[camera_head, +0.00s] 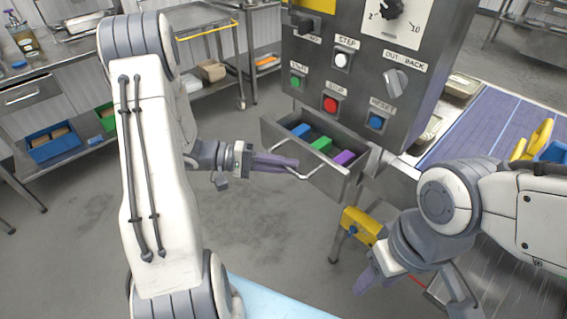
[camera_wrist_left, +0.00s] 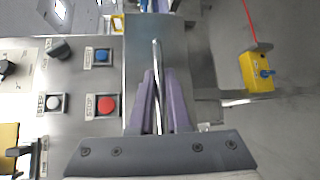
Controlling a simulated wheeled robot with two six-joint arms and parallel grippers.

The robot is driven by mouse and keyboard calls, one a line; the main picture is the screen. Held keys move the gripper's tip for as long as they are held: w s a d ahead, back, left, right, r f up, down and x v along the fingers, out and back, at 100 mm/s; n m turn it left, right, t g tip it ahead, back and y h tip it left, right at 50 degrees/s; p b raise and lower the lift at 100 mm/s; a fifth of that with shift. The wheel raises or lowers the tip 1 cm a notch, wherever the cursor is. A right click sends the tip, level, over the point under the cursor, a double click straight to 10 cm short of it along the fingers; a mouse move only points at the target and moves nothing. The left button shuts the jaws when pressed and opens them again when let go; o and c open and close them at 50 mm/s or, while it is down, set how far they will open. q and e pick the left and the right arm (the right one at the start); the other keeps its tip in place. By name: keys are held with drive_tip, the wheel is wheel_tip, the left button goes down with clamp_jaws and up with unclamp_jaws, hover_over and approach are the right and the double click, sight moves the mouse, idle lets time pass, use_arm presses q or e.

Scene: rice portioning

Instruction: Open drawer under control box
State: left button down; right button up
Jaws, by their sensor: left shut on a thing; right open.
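The drawer (camera_head: 277,131) under the control box (camera_head: 358,75) stands pulled out in the head view. Blue, green and purple blocks (camera_head: 321,144) lie inside it. My left gripper (camera_head: 294,163) is at the drawer's front, shut on the bar handle (camera_head: 313,172). In the left wrist view the handle (camera_wrist_left: 157,60) runs between the two purple fingers (camera_wrist_left: 158,105), with the drawer front (camera_wrist_left: 180,58) beside it. My right gripper (camera_head: 385,290) is open and empty at the lower right, apart from the drawer.
A yellow box with a blue knob (camera_head: 362,225) hangs below and right of the drawer. A blue conveyor (camera_head: 500,125) lies to the right. A metal shelf with blue and green bins (camera_head: 52,146) stands at the left. The floor before the drawer is clear.

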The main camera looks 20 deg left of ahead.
use_arm(q)
drive_tip(key=c, duration=0.9)
unclamp_jaws()
drive_tip(key=shift+a, duration=0.1)
drive_tip(key=b+v, duration=0.1)
drive_tip(key=v, duration=0.9)
drive_tip(key=shift+a+b, duration=0.15)
drive_tip(key=shift+b, duration=0.25)
